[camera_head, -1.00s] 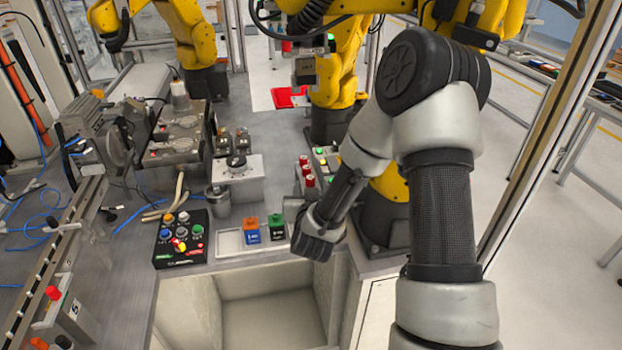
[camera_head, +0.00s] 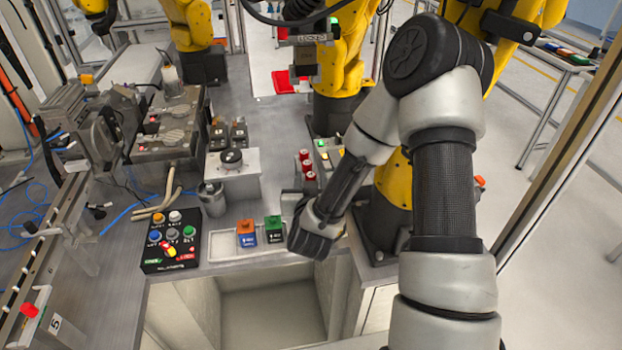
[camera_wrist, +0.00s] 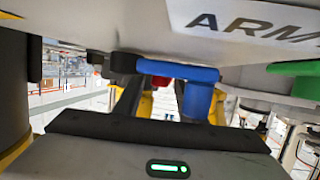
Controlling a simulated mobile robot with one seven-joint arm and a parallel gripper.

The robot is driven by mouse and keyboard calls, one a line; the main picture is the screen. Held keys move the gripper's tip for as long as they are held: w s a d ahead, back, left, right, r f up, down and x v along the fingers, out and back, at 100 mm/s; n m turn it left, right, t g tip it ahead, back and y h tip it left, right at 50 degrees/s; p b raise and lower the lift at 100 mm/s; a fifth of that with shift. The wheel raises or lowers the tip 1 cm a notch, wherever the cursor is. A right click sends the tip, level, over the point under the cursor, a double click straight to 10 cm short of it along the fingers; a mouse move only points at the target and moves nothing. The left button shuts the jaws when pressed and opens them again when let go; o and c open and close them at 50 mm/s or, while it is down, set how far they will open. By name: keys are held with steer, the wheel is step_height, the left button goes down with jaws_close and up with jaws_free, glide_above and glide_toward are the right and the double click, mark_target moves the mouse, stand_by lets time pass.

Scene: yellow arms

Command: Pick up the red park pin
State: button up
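Several red pieces show, and I cannot tell which is the red park pin. A red knob (camera_head: 29,310) stands on a white block at the lower left. Red cylinders (camera_head: 305,165) stand in a group beyond my gripper. A red button (camera_head: 168,250) sits on the black control box (camera_head: 172,262). My gripper (camera_head: 314,232) is over the bench's front edge, right of the green-topped block (camera_head: 274,228); its fingertips are hidden. The wrist view shows a small red piece (camera_wrist: 166,81) behind a blue cylinder (camera_wrist: 198,98), with a green piece (camera_wrist: 295,68) at right.
A shallow white tray (camera_head: 224,246) and an orange-topped blue block (camera_head: 246,232) are left of my gripper. A metal cup (camera_head: 214,199) stands behind the tray. An open bin (camera_head: 270,310) is below the bench edge. Yellow arms (camera_head: 340,65) stand behind.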

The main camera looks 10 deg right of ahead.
jaws_close()
step_height(320, 180, up, 10)
steer(key=p, duration=0.1)
stand_by(0.5)
